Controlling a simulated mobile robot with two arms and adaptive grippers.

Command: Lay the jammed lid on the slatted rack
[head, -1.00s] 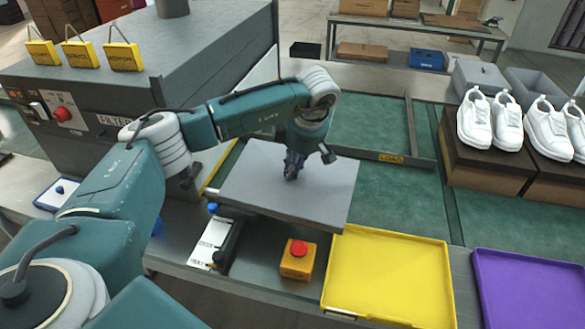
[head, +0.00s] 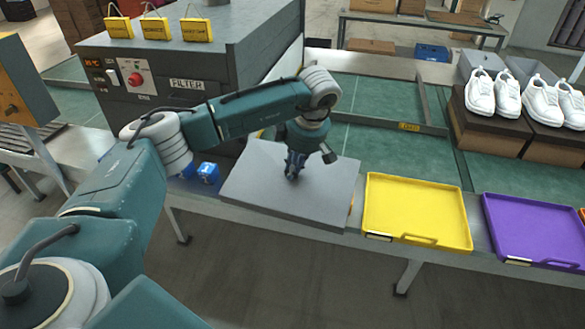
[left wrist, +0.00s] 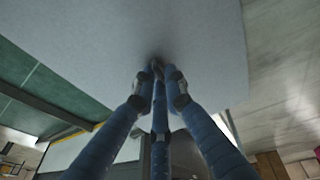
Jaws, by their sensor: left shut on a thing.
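A flat grey lid (head: 250,190) is in my left gripper (head: 291,174) in the head view. The fingers meet near the middle of its upper face. The lid is roughly level and hangs over the front edge of the line. In the left wrist view the lid (left wrist: 110,45) fills the upper middle, and the gripper (left wrist: 158,78) is closed at it; the exact grip point is hard to see. A slatted surface (head: 32,138), which looks like the rack, shows at the far left of the head view, partly cut off. My right gripper is not in view.
A yellow tray (head: 418,205) stands right of the lid, then a purple tray (head: 535,230). The grey filter machine (head: 200,75) stands behind my left arm. White shoes (head: 495,92) sit on brown boxes at right. Open floor lies in front of the line.

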